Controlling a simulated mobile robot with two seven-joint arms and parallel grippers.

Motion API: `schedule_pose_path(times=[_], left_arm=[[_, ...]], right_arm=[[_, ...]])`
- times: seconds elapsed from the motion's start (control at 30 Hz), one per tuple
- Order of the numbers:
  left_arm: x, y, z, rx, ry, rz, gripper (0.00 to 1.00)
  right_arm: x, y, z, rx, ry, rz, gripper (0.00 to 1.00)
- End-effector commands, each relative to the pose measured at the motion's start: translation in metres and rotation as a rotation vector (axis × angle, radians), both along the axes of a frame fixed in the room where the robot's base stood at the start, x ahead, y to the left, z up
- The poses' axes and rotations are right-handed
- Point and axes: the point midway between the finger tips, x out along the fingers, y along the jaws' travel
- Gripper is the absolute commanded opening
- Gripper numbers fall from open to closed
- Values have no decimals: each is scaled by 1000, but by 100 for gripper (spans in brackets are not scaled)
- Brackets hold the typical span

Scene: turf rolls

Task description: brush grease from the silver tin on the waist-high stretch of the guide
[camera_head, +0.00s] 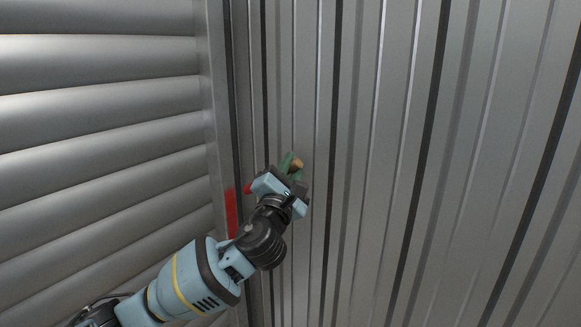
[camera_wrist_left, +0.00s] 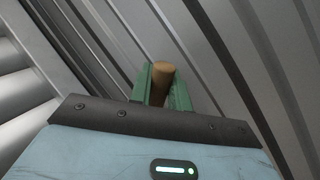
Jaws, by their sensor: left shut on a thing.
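My left gripper (camera_head: 291,165) is in front of the ribbed metal wall, just right of the guide (camera_head: 217,100), a vertical metal channel at the shutter's edge. Its green fingers are shut on a brown wooden handle, probably the brush (camera_head: 297,163). The handle's rounded end also shows in the left wrist view (camera_wrist_left: 162,72) between the fingers (camera_wrist_left: 162,88). No bristles can be made out. A red strip (camera_head: 231,213) lies along the guide, left of the gripper. A small red patch (camera_head: 248,188) shows beside the gripper; I cannot tell what it belongs to. The silver tin and my right gripper are not in view.
A slatted metal shutter (camera_head: 100,110) fills the left side of the head view. The ribbed metal wall (camera_head: 400,150) fills the right side, close behind the gripper. No loose objects or table show.

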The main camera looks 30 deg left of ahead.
Motion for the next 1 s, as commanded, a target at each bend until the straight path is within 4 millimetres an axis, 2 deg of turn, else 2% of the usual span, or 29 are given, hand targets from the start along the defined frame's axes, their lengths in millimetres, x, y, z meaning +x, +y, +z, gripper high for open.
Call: schedule_pose_path(times=[0.5, 1.0], left_arm=[[-2, -30, 0, -1, -2, -1, 0], [-2, -29, 0, 0, -1, 1, 0]], right_arm=[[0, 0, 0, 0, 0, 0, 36], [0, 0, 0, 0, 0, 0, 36]])
